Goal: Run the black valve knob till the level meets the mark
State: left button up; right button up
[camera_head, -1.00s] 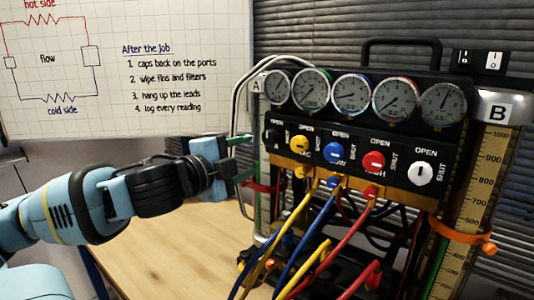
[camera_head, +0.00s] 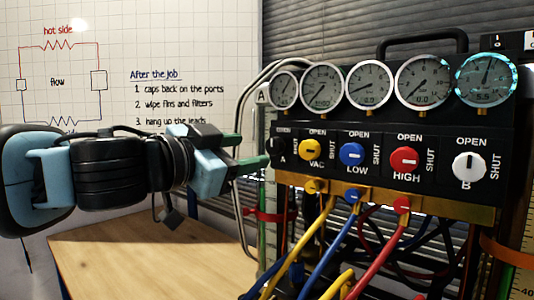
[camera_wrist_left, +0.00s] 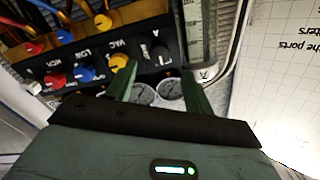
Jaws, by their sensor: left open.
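The black valve knob (camera_head: 276,146) is at the left end of the manifold panel, above the letter A. It also shows in the left wrist view (camera_wrist_left: 159,55), lying between the fingers' lines. My left gripper (camera_head: 252,151) is open, its green fingers pointing right at the knob. Its lower fingertip comes close to the knob; I cannot tell whether they touch. In the left wrist view the open fingers (camera_wrist_left: 158,74) are apart with nothing clearly gripped. The A-side level tube (camera_wrist_left: 196,32) stands beside the panel; its level and mark cannot be read. My right gripper is out of view.
Yellow (camera_head: 312,149), blue (camera_head: 352,154), red (camera_head: 404,160) and white (camera_head: 468,167) knobs line the panel right of the black one. Several gauges sit above. Coloured hoses hang below the panel. The wooden table (camera_head: 150,260) is bare at left. A whiteboard (camera_head: 200,40) stands behind.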

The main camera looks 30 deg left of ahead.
aim_at(272, 147)
pick_arm(q)
jog(key=shift+w+d, duration=0.2)
jog(key=shift+w, duration=1.1)
jog(key=shift+w+d, duration=0.15)
jog(key=shift+w, duration=1.15)
jog(key=shift+w+d, duration=0.2)
jog(key=shift+w, duration=1.1)
jog(key=shift+c, duration=0.4)
jog(key=c, duration=0.9)
